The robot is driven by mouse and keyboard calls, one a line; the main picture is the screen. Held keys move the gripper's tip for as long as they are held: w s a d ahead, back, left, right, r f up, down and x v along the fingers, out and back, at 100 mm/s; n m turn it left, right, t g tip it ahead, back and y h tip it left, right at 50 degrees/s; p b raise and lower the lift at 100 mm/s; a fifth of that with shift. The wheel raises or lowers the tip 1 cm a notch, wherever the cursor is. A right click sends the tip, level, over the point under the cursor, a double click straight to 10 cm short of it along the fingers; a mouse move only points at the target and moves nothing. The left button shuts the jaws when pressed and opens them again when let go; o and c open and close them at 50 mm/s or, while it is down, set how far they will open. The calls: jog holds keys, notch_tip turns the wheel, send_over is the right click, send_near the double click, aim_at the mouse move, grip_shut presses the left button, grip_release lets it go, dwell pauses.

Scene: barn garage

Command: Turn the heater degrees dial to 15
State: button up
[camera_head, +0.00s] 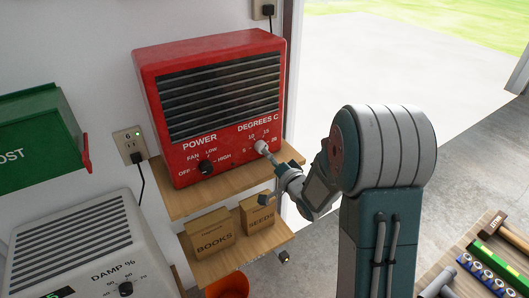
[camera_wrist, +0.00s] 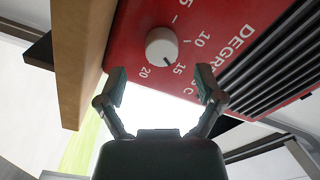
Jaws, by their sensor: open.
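The red heater (camera_head: 215,110) stands on a wooden shelf. Its white degrees dial (camera_head: 261,147) is at the lower right of the front panel, under "DEGREES C". In the wrist view the dial (camera_wrist: 160,44) shows whole, with 10, 15 and 20 printed around it. Its dark mark points close to 15, slightly to the 20 side. My gripper (camera_wrist: 160,90) is open and empty, its two fingers apart just short of the dial, not around it. In the head view my gripper (camera_head: 270,173) is at the heater's lower right, near the dial.
A black power knob (camera_head: 206,167) is left of the dial. The wooden shelf (camera_head: 180,204) lies close below, with boxes of books (camera_head: 209,234) and seeds (camera_head: 258,214) on a lower shelf. A dehumidifier (camera_head: 80,250) stands lower left.

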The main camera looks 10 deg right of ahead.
jog(key=v, duration=0.8)
jog(key=shift+w, duration=0.1)
jog(key=s+d+r+n+g+h, duration=0.1)
jog(key=s+r+n+g+h, duration=0.3)
jog(key=s+r+g+h, duration=0.25)
jog(key=s+a+r+n+g, duration=0.1)
jog(key=s+a+n+g, duration=0.1)
jog(key=s, duration=0.7)
jog(key=s+a+r+n+g, duration=0.2)
jog(key=s+g, duration=0.1)
jog(key=s, duration=0.6)
jog(key=shift+a+r+y, duration=0.2)
jog(key=shift+a+y, duration=0.2)
jog(key=shift+y, duration=0.05)
dwell(0.6)
